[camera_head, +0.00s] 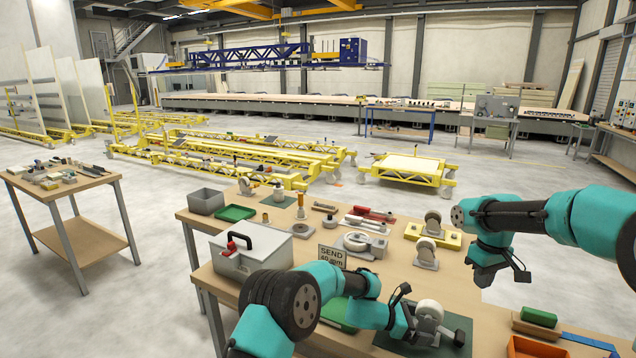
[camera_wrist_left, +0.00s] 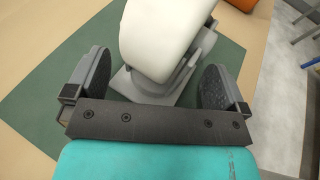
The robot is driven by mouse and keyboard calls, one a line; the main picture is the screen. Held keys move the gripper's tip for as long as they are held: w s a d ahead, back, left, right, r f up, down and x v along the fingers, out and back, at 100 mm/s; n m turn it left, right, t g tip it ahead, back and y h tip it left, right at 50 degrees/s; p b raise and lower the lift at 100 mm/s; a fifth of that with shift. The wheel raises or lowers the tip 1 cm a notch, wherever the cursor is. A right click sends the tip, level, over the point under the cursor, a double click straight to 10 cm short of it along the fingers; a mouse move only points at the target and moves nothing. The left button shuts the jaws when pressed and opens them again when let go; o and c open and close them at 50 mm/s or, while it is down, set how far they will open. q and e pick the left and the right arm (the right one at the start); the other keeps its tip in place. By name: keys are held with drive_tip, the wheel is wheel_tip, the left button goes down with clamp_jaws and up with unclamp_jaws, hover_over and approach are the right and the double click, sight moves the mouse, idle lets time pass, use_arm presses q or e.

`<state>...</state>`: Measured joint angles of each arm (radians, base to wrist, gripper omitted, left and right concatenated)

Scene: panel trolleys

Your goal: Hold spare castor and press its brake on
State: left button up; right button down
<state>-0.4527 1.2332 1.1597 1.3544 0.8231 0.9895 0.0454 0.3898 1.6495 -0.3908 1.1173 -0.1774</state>
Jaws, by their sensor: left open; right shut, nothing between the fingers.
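The spare castor, with a white wheel (camera_head: 430,308) and a grey fork and plate, stands on a dark green mat (camera_head: 455,334) near the front of the bench. My left gripper (camera_head: 420,318) is open at the castor. In the left wrist view the white wheel (camera_wrist_left: 165,35) and grey bracket lie between and just beyond the two spread fingers (camera_wrist_left: 155,92), with no clear grip on them. The brake pedal cannot be made out for certain. My right gripper (camera_head: 503,277) is shut and empty, above the bench's right side, apart from the castor.
Other castors stand behind, one on a yellow plate (camera_head: 450,237) and one on a grey plate (camera_head: 426,253).

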use_arm(q)
drive_tip(key=v, duration=1)
drive_tip(key=shift+a+r, duration=0.15)
drive_tip(key=shift+a, duration=0.2)
